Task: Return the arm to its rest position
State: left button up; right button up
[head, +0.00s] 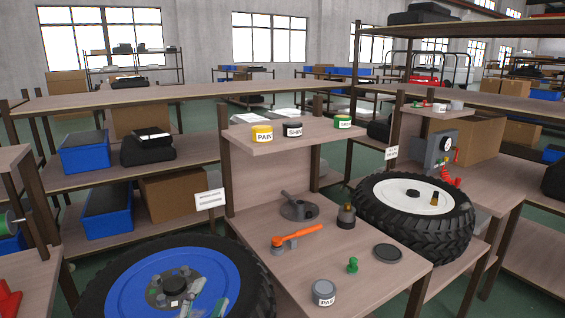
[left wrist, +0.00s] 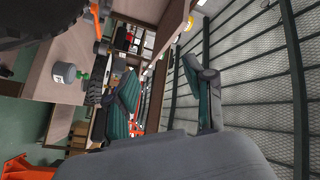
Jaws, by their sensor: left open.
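My left gripper (head: 206,305) shows at the bottom edge of the head view, in front of the blue-rimmed wheel (head: 132,282). Its two green-padded fingers stand apart in the left wrist view (left wrist: 160,70), with nothing between them. The rest of my left arm is outside the head view. My right gripper is in neither view.
The workbench (head: 340,270) right of the gripper holds an orange-handled tool (head: 297,237), a grey paint can (head: 324,292), a green piece (head: 353,265) and a dark disc (head: 388,254).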

pick_arm(q)
jog(key=s+a+f+n+g+y, duration=0.25)
jog(key=s+f+n+g, duration=0.2)
jog(key=f, duration=0.35)
jog(key=s+a+f+n+g+y, duration=0.25)
jog(key=s+a+f+n, duration=0.2)
jog(key=f, duration=0.25)
jog(key=s+f+n+g+h, duration=0.1)
jog(key=s+f+g, duration=0.35)
jog(key=s, duration=0.45)
jog(key=s+f+n+g, duration=0.1)
jog(key=s+f+g, duration=0.35)
jog(key=s, duration=0.35)
notch_tip(320, 180, down, 25)
jog(key=s, duration=0.1)
jog(key=s+a+f+g, duration=0.2)
jog(key=s+f, duration=1.4)
jog(key=s, duration=0.1)
jog(key=shift+a+f, duration=0.2)
jog(key=shift+f, duration=0.15)
